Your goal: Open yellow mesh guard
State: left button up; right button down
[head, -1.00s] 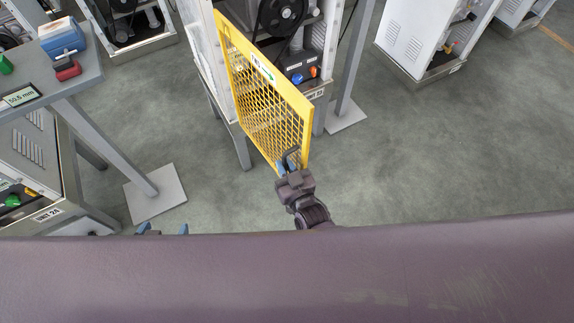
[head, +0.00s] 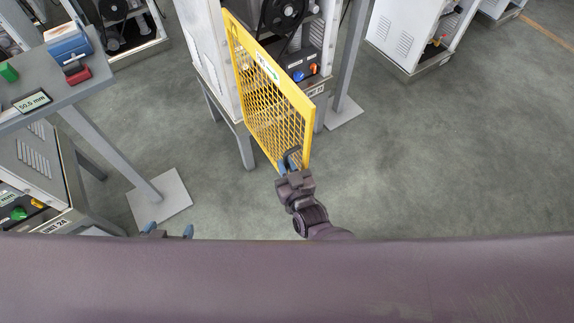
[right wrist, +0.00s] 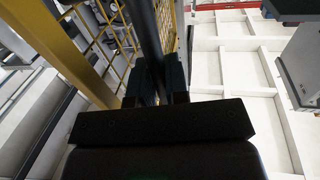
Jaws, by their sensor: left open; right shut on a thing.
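The yellow mesh guard (head: 262,95) is in the upper middle of the head view. It stands swung out from the machine's front, hinged at its far left side, with its free edge toward me. My right gripper (head: 289,158) is at the guard's lower free corner, shut on its dark handle. In the right wrist view the dark handle bar (right wrist: 145,30) runs between the fingers (right wrist: 160,83), with the yellow frame and mesh (right wrist: 62,45) beside it. My left gripper (head: 167,230) is open and empty at the lower left of the head view, only its fingertips showing.
The machine (head: 205,60) behind the guard shows a black pulley (head: 284,10) and a control box (head: 305,66). A grey post (head: 350,60) stands right of it. A bench (head: 75,85) and another machine (head: 30,160) are at left. Floor at right (head: 440,150) is clear.

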jog(key=shift+a, duration=0.1)
dwell(0.5)
jog(key=c, duration=1.1)
grip_release()
jog(key=shift+c, duration=0.2)
jog(key=v, duration=1)
jog(key=shift+s+p, duration=0.4)
